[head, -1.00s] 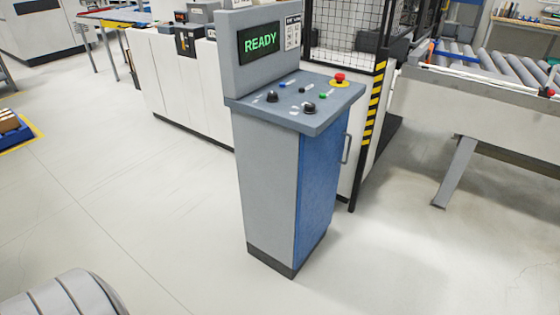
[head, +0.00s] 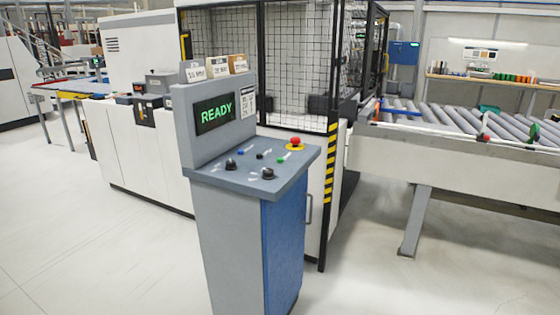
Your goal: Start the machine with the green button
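The control console (head: 232,240) is a grey pedestal with a blue door, near the middle of the head view. Its screen (head: 215,114) reads READY in green. On its sloped top panel is a small green button (head: 281,160), right of centre. A red mushroom button (head: 295,142) on a yellow base sits behind it. Two black knobs (head: 268,173) are at the front of the panel, with a blue button (head: 241,152) and a small black control (head: 261,156) behind. Neither of my grippers is in view.
The white machine (head: 143,148) with a black mesh guard (head: 290,70) stands behind the console. A yellow-black striped post (head: 329,180) rises close to its right. A roller conveyor (head: 450,118) with a leg (head: 415,220) is at right. The floor left of the console is clear.

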